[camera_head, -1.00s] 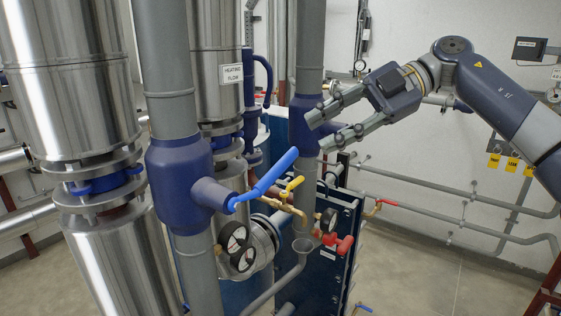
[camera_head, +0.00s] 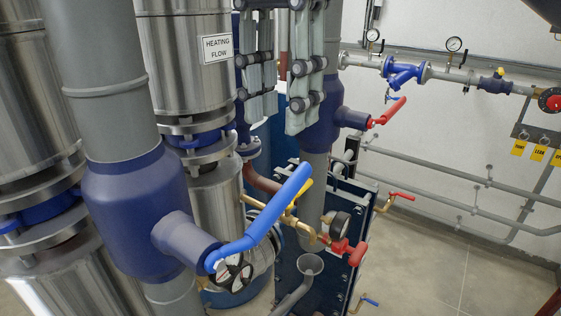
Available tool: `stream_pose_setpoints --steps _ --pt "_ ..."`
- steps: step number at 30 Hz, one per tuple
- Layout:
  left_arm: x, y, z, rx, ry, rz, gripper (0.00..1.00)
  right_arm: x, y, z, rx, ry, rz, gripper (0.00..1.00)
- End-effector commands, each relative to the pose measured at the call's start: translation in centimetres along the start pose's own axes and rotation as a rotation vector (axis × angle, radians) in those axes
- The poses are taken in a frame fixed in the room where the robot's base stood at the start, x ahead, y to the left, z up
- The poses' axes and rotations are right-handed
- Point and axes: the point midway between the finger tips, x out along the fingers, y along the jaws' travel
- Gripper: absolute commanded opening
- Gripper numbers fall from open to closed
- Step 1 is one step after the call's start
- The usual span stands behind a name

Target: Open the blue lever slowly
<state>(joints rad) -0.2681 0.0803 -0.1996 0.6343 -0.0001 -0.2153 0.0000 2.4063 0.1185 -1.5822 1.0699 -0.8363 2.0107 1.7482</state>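The blue lever (camera_head: 262,222) sits on the stub of a dark blue valve body (camera_head: 135,215) on a thick grey pipe at the left. It slants up and to the right from its pivot. My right gripper (camera_head: 280,121) comes in from the top with its fingers pointing down. Its two grey fingers are apart and empty. In the picture the fingertips are above the lever's upper end, with a gap between them; the depth between them is hard to tell. My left gripper is not in view.
A yellow-handled brass valve (camera_head: 290,207), dial gauges (camera_head: 232,272) and a red valve (camera_head: 345,250) are close to the lever. A second dark blue valve with a red lever (camera_head: 388,112) is behind the gripper. A metal-clad pipe (camera_head: 185,70) stands behind. Floor at right is clear.

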Motion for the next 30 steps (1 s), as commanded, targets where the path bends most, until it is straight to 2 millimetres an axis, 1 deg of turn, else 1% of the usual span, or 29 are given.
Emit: stream_pose_setpoints --steps 2,4,5,6,8,10,11,12,14,17,21,24,27,30 --pt "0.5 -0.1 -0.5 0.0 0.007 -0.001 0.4 0.8 0.0 -0.1 -0.004 -0.001 -0.002 0.34" --pt "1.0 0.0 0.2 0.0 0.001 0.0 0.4 1.9 0.0 -0.1 -0.006 0.003 -0.002 0.34" --pt "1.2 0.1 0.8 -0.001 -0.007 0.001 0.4 2.5 0.0 -0.1 -0.006 0.002 -0.002 0.34" --pt "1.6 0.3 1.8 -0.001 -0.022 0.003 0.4 3.3 0.0 -0.1 -0.007 0.004 -0.001 0.34" --pt "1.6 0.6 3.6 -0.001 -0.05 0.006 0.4 4.4 0.0 -0.1 -0.007 0.004 -0.003 0.34" --pt "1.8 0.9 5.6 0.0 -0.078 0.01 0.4 6.0 -0.1 -0.1 -0.008 0.005 -0.001 0.34" --pt "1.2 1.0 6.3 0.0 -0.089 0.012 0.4 5.9 -0.1 -0.1 -0.006 0.001 0.0 0.34" --pt "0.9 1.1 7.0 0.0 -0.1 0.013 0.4 6.5 -0.1 0.0 -0.004 0.0 -0.001 0.34" --pt "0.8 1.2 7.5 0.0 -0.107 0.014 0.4 7.4 -0.1 0.0 -0.004 0.0 -0.001 0.34" --pt "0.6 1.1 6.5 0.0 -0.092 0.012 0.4 8.7 -0.1 0.0 -0.003 0.001 0.0 0.34" --pt "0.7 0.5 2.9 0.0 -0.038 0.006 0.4 9.9 0.0 -0.1 -0.004 0.0 0.001 0.34" --pt "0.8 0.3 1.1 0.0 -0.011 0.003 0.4 10.4 0.0 -0.1 -0.004 0.001 0.002 0.34" --pt "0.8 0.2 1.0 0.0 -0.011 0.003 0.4 10.6 0.0 -0.1 -0.004 0.001 0.002 0.34" --pt "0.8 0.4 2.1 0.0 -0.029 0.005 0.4 10.6 0.0 -0.1 -0.003 0.001 0.002 0.34"
